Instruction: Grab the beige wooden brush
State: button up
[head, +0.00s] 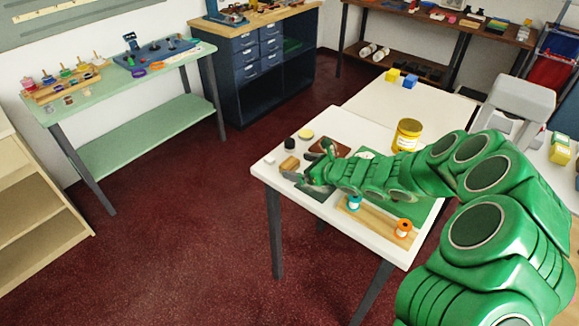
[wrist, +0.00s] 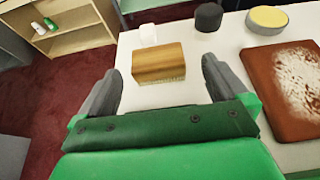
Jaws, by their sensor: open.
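The beige wooden brush (wrist: 158,62) is a small block with pale bristles along its lower edge. It lies near the corner of the white table (head: 262,178); in the head view the brush (head: 289,164) is just beyond my gripper's fingers. My gripper (wrist: 158,90) is open and empty in the wrist view. The brush shows ahead of it, between the lines of the two grey fingers and apart from both. In the head view my gripper (head: 302,177) is partly hidden by my green arm.
A white block (wrist: 148,35), a black round jar (wrist: 208,17) and a yellow-topped round tin (wrist: 267,18) stand beyond the brush. A brown board with white marks (wrist: 290,88) lies to the right. Spools and a yellow jar (head: 407,135) are farther along the table.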

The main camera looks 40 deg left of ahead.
aim_at(292, 164)
jog(key=shift+x, duration=1.9)
jog(key=shift+s+a+r, duration=0.1)
jog(key=shift+s+r, duration=0.05)
jog(key=shift+r, duration=0.05)
jog(key=shift+c, duration=0.2)
jog(key=c, duration=1)
jog(key=shift+r, duration=0.1)
